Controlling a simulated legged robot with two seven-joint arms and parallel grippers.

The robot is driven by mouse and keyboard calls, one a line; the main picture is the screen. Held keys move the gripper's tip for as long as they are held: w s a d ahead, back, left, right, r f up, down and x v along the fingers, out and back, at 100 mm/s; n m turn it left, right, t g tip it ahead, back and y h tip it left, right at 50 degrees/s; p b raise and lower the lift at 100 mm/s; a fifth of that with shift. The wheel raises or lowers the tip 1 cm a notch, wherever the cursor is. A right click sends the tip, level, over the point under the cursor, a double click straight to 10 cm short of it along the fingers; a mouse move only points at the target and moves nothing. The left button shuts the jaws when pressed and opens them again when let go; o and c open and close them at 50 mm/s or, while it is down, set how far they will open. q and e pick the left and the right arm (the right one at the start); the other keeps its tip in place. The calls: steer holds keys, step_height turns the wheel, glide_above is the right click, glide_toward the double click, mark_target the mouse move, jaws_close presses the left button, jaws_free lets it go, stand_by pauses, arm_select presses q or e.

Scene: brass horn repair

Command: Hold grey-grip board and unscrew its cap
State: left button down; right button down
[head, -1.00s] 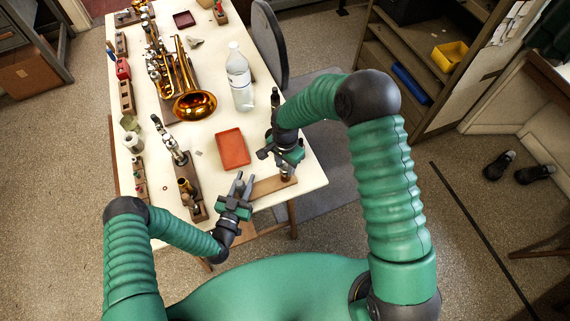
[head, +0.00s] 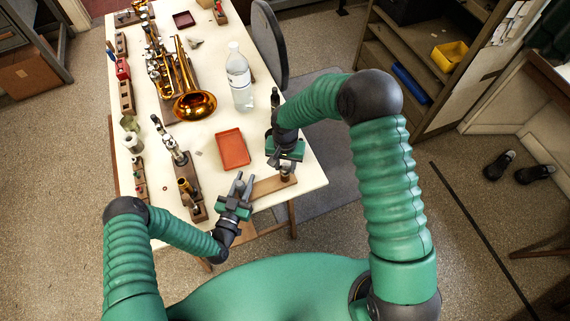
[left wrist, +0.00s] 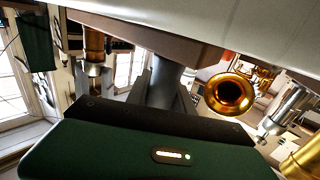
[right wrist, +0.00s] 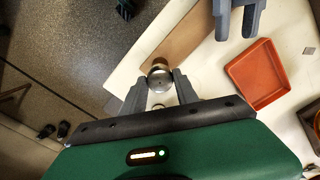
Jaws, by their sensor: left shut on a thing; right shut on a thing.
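The wooden board (head: 268,187) lies at the near right edge of the table, with a short brass post (head: 287,177) at its right end. My left gripper (head: 240,184) is shut on the board's left end. In the left wrist view the board (left wrist: 135,35) runs across the top, and the brass post (left wrist: 95,45) sticks out from it with a silvery end. My right gripper (head: 280,164) is over the post. In the right wrist view its fingertips (right wrist: 160,84) are shut on the round silvery cap (right wrist: 160,76). The thread under the cap is not clear.
An orange-red tray (head: 233,149) lies just behind the board. A clear bottle (head: 240,80) and a brass horn (head: 195,104) stand farther back. A wooden rack with fittings (head: 197,205) is left of my left gripper. The table's edge is close on the near side.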

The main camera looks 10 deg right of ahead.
steer(key=n, duration=0.4)
steer(key=shift+n, duration=0.4)
steer(key=n, duration=0.5)
steer(key=c, duration=0.9)
jaws_free()
steer(key=shift+o, duration=0.2)
steer(key=shift+r, duration=0.1)
